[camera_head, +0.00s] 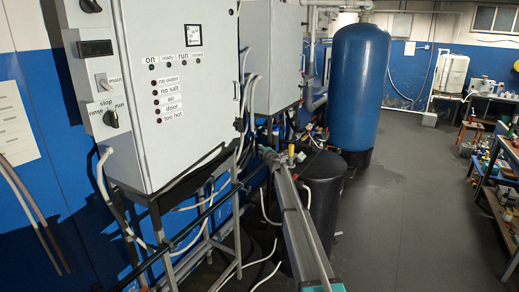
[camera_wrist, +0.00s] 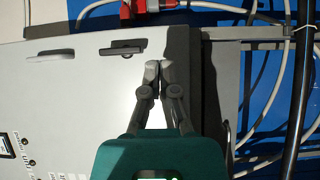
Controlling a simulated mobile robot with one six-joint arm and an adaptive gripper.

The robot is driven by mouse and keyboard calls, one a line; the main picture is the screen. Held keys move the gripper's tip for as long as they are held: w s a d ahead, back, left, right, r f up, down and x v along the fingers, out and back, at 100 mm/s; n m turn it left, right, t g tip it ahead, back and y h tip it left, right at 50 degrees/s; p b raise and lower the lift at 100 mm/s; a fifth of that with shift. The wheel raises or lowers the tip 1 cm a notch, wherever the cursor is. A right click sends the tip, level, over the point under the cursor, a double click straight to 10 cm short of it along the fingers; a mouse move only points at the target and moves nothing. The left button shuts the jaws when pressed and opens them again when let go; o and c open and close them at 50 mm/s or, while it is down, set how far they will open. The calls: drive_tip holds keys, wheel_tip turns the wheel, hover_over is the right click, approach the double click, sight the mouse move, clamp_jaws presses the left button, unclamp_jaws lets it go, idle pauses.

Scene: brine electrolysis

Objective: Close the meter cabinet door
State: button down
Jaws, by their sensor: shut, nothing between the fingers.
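My fingers cannot be made out there.
Loose cables and pipes (camera_head: 225,215) run under the cabinets; cables (camera_wrist: 265,75) also hang close to the gripper's right. A black tank (camera_head: 322,180) and a tall blue tank (camera_head: 358,85) stand beyond. A cluttered shelf (camera_head: 500,190) is at right. The middle floor is clear.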

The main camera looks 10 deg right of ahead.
drive_tip(key=s+d+f+m+g+h, duration=0.2)
drive_tip(key=s+d+f+m+h, duration=0.15)
drive_tip(key=s+m, duration=0.45)
drive_tip(key=s+d+f+m+g+h, duration=0.2)
drive_tip(key=s+d+m+h, duration=0.15)
drive_tip(key=s, duration=0.75)
drive_tip(key=s+d+f+m+g+h, duration=0.25)
drive_tip(key=s+d+m+h, duration=0.2)
drive_tip(key=s, duration=0.55)
drive_tip(key=s+a+f+m+g+y, duration=0.1)
drive_tip(key=s+a+f+g+y, duration=0.1)
drive_tip(key=s, duration=0.9)
drive_tip(key=s+a+f+m+g+y, duration=0.2)
drive_tip(key=s+a+f+g, duration=0.2)
drive_tip(key=s, duration=0.8)
drive_tip(key=s+a+f+m+g+y, duration=0.1)
drive_tip(key=s+a+f+g+y, duration=0.2)
drive_tip(key=s, duration=0.9)
drive_tip(key=shift+a+f+m+g, duration=0.4)
drive_tip(key=shift+a+f+g, duration=0.1)
drive_tip(key=shift+f+g, duration=0.4)
